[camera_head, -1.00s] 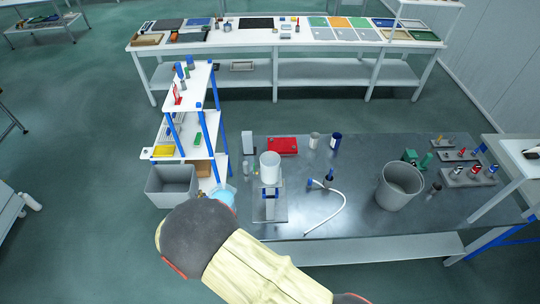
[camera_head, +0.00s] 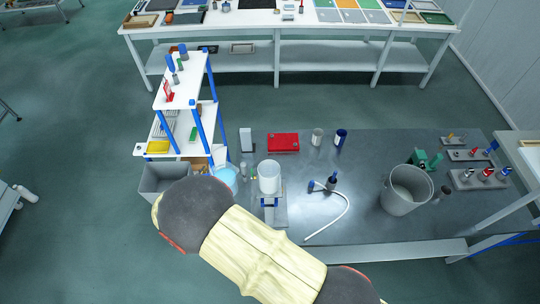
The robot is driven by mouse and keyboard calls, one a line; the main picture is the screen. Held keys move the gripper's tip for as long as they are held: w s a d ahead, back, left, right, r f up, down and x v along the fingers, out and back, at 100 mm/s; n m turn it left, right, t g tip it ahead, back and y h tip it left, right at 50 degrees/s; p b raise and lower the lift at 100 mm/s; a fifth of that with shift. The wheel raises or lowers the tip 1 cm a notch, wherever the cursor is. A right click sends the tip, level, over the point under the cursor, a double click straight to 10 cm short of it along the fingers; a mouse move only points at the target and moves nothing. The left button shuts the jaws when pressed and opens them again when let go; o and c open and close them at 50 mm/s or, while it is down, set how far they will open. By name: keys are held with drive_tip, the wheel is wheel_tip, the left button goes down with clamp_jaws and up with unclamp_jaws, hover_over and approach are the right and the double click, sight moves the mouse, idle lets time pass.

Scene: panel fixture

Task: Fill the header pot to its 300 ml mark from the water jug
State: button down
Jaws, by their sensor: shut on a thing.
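The header pot is most likely the white cylinder (camera_head: 269,178), upright on a small stand with blue parts on the dark bench. A pale blue, see-through vessel (camera_head: 228,179), likely the water jug, shows just past the dark rounded part of my arm, left of the pot and apart from it. My arm covers its lower part. My gripper is hidden behind my arm, so its hold on the vessel cannot be seen. The pot's 300 ml mark and any water level are too small to make out.
A grey bin (camera_head: 163,182) and a white shelf rack with blue posts (camera_head: 196,122) stand left of the vessel. A white hose (camera_head: 345,212) curves right of the pot. A large grey bucket (camera_head: 405,190) stands further right. A red case (camera_head: 284,142) lies behind the pot.

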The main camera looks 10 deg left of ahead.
drive_tip(key=shift+w+a+r, duration=0.1)
drive_tip(key=shift+w+r, duration=0.05)
drive_tip(key=shift+w, duration=0.1)
drive_tip(key=shift+r, duration=0.15)
wheel_tip(320, 180, up, 6)
drive_tip(key=w+d+m+g+y+b, duration=0.1)
drive_tip(key=d+m+y, duration=0.1)
drive_tip(key=d+m, duration=0.1)
drive_tip(key=shift+r+m+y, duration=0.15)
drive_tip(key=shift+m+y, duration=0.15)
idle(0.4)
drive_tip(key=shift+a, duration=0.15)
drive_tip(key=shift+r, duration=0.1)
